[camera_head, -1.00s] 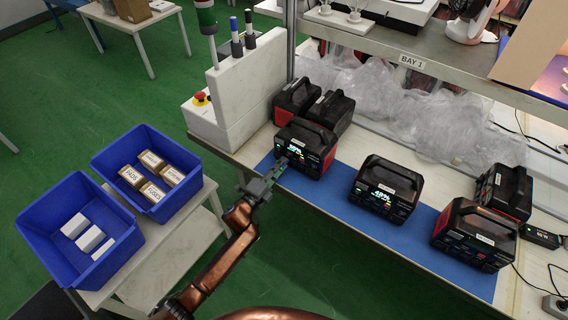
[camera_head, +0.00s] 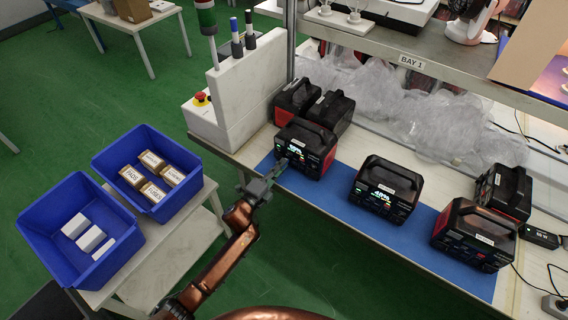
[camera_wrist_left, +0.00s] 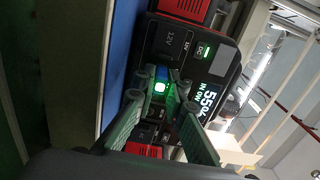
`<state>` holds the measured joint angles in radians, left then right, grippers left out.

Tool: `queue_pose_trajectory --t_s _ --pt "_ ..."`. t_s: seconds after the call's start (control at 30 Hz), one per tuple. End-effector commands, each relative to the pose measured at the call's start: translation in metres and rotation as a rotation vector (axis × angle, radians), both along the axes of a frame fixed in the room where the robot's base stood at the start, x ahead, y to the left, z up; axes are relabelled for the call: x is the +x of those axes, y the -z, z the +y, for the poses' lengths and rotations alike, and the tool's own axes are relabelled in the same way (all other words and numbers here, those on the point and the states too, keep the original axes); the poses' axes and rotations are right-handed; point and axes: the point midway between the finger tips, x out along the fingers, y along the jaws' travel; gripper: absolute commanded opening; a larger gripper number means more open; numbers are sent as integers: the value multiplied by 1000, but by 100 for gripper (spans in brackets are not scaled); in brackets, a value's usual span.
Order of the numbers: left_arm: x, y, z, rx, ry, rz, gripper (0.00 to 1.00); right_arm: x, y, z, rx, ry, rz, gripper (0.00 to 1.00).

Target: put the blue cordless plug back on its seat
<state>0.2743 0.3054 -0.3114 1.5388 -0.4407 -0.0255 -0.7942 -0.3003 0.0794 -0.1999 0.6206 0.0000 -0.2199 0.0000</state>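The leftmost power station (camera_head: 309,140), black with red sides, stands on the blue mat (camera_head: 335,205). My left gripper (camera_head: 284,166) is at its front face. In the left wrist view the station's front (camera_wrist_left: 208,70) is close, with a lit display and sockets. A small blue piece with a green-lit spot, seemingly the blue plug (camera_wrist_left: 161,74), sits between the fingertips of my left gripper (camera_wrist_left: 165,88) at that face. Whether the fingertips press on it is unclear. How far it is seated is hidden. My right gripper is out of view.
A second power station (camera_head: 386,189) and a third (camera_head: 474,235) stand farther right on the mat. More units (camera_head: 314,106) stand behind. A white control box (camera_head: 240,95) is at the left. Blue bins (camera_head: 150,165) stand on a low side table.

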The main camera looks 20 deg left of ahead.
Motion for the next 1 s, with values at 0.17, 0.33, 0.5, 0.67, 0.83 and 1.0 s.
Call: queue_pose_trajectory --t_s 0.17,0.33,0.5,0.67,0.83,1.0 --pt "0 0 0 0 0 0 0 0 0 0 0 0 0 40" --pt "0 0 0 0 0 0 0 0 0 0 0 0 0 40" --pt "-1 0 1 0 0 0 0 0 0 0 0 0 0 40" --pt "-1 0 1 0 0 0 0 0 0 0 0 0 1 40" --pt "-3 0 1 0 0 0 0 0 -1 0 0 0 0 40" --pt "-9 -1 3 0 0 0 0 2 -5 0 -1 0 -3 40"
